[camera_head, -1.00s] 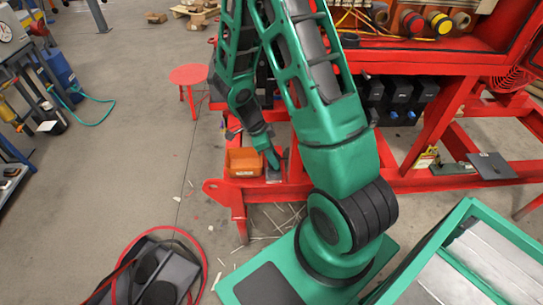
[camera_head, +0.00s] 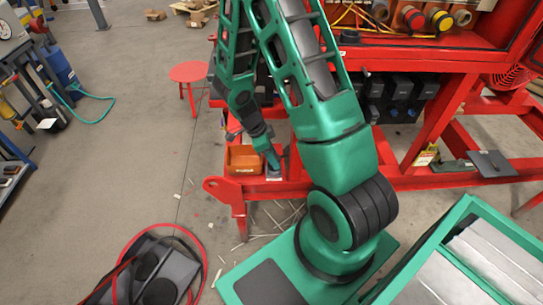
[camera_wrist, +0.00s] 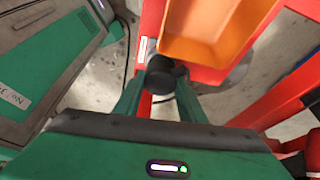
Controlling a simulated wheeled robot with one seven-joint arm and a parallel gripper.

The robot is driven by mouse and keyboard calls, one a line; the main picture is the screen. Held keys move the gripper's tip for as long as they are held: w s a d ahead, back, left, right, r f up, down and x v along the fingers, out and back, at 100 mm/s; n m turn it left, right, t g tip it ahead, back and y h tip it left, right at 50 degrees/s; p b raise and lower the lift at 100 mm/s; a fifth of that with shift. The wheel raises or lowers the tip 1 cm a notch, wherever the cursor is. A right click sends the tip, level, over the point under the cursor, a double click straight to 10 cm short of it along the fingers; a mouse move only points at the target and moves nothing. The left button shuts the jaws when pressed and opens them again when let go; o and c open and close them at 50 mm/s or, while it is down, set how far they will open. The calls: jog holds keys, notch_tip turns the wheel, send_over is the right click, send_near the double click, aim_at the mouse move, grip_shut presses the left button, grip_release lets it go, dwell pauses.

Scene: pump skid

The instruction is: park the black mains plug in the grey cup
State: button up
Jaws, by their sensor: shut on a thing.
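My gripper (camera_wrist: 160,92) has its two green fingers shut on the black mains plug (camera_wrist: 162,70), a dark rounded body at the fingertips in the wrist view. In the head view my gripper (camera_head: 273,162) points down beside the orange bin on the red frame, and the plug is too small to make out. A small grey object (camera_head: 273,176), possibly the grey cup, shows just below the fingertips. I cannot tell whether the plug touches it or is in it. No cup shows clearly in the wrist view.
The orange bin (camera_head: 243,158) stands close to the left of my gripper; it also shows above the plug in the wrist view (camera_wrist: 212,30). Red skid beams (camera_head: 400,180) run to the right. A red stool (camera_head: 189,72) stands behind. Open floor lies left.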

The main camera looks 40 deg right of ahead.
jog(key=shift+f, duration=0.7)
dwell(0.3)
jog(key=o, duration=1.2)
jog(key=v, duration=1.1)
jog(key=shift+f, duration=0.1)
